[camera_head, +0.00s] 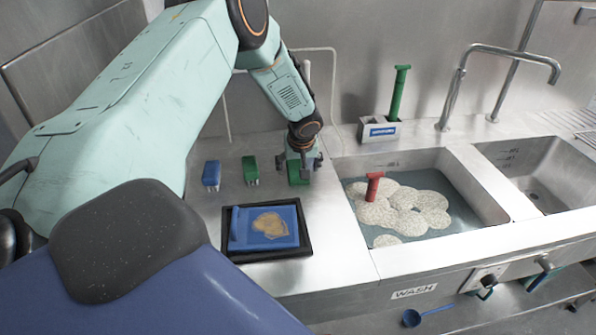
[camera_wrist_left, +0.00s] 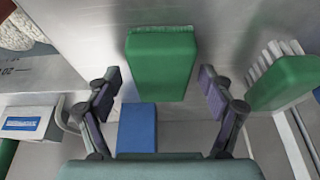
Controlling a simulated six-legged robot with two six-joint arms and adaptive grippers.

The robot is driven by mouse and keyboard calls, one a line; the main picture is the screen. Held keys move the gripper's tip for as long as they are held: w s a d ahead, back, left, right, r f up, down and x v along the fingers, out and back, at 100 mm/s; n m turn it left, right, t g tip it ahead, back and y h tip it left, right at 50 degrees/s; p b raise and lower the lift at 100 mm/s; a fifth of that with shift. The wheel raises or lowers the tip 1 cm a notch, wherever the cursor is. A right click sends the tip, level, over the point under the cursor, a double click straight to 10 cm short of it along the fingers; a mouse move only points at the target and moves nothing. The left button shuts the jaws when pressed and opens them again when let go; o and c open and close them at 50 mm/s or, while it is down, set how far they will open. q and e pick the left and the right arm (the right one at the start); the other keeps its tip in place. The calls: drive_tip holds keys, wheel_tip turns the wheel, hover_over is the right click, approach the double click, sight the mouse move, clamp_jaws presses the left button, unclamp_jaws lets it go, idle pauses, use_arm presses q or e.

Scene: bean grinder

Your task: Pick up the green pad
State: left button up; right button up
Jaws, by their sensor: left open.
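The green pad (camera_head: 298,174) lies on the steel counter left of the wash sink, partly hidden by my gripper. My left gripper (camera_head: 302,163) is open and just above the pad, pointing down. In the wrist view its fingers (camera_wrist_left: 159,82) stand apart on either side, and I see no contact. My right gripper is not in view.
A green brush (camera_head: 250,168) and a blue brush (camera_head: 211,174) stand left of the pad. A blue block (camera_wrist_left: 137,127) shows beside the pad. A black-rimmed tray (camera_head: 307,252) lies in front. The foamy sink (camera_head: 490,203), holding a red-handled tool (camera_head: 373,186), is to the right.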

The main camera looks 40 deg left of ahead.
sight(298, 167)
use_arm(q)
drive_tip(key=shift+s, duration=0.15)
drive_tip(key=shift+c, duration=0.3)
drive_tip(key=c, duration=1)
drive_tip(key=shift+r, duration=0.1)
drive_tip(key=shift+r, duration=0.25)
wheel_tip(298, 167, up, 18)
drive_tip(key=shift+f+p, duration=0.1)
drive_tip(key=shift+p, duration=0.55)
